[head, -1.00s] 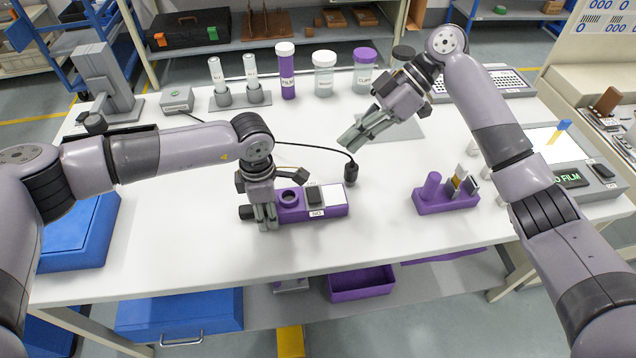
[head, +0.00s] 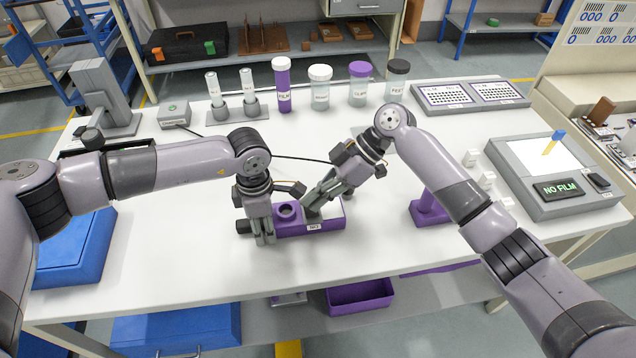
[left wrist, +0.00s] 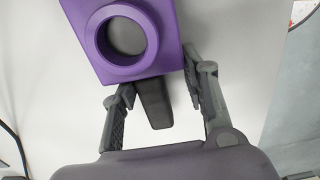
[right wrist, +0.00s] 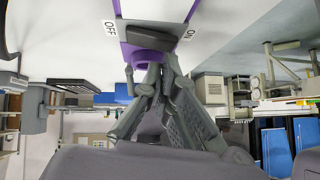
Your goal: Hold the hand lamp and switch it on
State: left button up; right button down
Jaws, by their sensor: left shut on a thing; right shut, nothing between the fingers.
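The hand lamp is a purple block (head: 332,224) with a raised ring (left wrist: 127,37), a dark rocker switch (right wrist: 150,40) and a dark handle (left wrist: 153,100). It lies on the white table in the head view. My left gripper (head: 263,238) is shut on the handle at the lamp's left end; the left wrist view shows the handle between its fingers. My right gripper (head: 309,208) is shut and empty, its tips over the lamp by the ring and switch. ON and OFF labels flank the switch in the right wrist view. I cannot tell whether the tips touch it.
A purple holder (head: 425,212) stands right of the lamp, partly behind my right arm. A black cable (head: 300,158) crosses the table behind the lamp. Several jars (head: 320,90) line the back. A grey device reading NO FILM (head: 560,189) sits at the right. The front table area is clear.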

jog(key=shift+f, duration=0.2)
pick_arm(q)
jog(key=shift+f, duration=0.1)
pick_arm(e)
jog(key=shift+s+f, duration=0.15)
jog(key=shift+s+f+t, duration=0.1)
jog(key=shift+f+t, duration=0.1)
jog(key=shift+t, duration=0.3)
jog(key=shift+d, duration=0.1)
jog(key=shift+w+r, duration=0.15)
jog(key=shift+w, duration=0.65)
jog(key=r, duration=0.4)
jog(key=shift+s+r, duration=0.1)
jog(key=shift+s, duration=0.25)
jog(key=s+v, duration=0.1)
jog(key=v, duration=0.8)
jog(key=shift+s+d+r, duration=0.2)
jog(key=shift+s+d, duration=0.05)
jog(key=shift+d, duration=0.15)
